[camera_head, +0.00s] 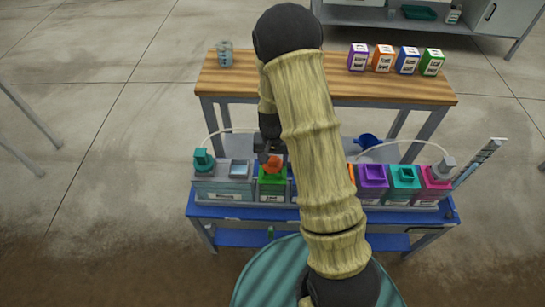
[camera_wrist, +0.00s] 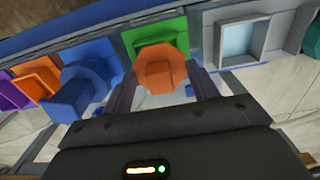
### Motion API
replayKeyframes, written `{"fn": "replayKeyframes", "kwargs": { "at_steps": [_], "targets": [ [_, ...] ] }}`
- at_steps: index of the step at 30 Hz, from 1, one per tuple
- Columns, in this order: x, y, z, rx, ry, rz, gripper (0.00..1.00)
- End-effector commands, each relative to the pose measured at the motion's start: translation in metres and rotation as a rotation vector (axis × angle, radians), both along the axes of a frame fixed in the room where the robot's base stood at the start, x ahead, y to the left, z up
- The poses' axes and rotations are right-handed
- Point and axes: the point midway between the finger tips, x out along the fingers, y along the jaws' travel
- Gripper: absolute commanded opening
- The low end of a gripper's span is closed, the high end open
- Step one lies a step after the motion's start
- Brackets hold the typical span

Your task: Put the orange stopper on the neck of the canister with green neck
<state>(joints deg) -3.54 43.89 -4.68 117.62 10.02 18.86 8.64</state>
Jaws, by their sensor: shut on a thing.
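The orange stopper (camera_head: 273,163) is held by my gripper (camera_head: 269,152) over the canister with green neck (camera_head: 271,184). In the wrist view, the orange stopper (camera_wrist: 160,68) sits between the two fingers of my gripper (camera_wrist: 162,84), which is shut on it. The green neck (camera_wrist: 150,36) shows just beyond the stopper and is partly covered by it. The stopper overlaps the neck in both views; I cannot tell whether they touch.
A blue part (camera_wrist: 78,92) stands close beside one finger. Orange, purple (camera_head: 373,177), teal (camera_head: 404,178) and magenta (camera_head: 436,183) canisters stand along the row. A grey unit with a square opening (camera_head: 238,171) is left of the green canister. My arm hides the row's middle.

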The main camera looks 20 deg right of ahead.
Motion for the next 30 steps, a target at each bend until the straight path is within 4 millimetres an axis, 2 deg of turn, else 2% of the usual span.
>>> {"fn": "replayKeyframes", "kwargs": {
  "at_steps": [5, 15, 16, 19, 30],
  "targets": [
    [0.0001, -0.0001, -0.0104, 0.000, 0.000, 0.000, 0.37],
    [0.0001, -0.0003, -0.0109, 0.000, 0.000, -0.001, 0.37],
    [0.0001, -0.0003, -0.0109, 0.000, 0.000, -0.001, 0.65],
    [0.0001, -0.0003, -0.0109, 0.000, 0.000, -0.001, 0.84],
    [0.0003, -0.0002, -0.0073, 0.000, -0.001, 0.000, 0.84]
  ]
}}
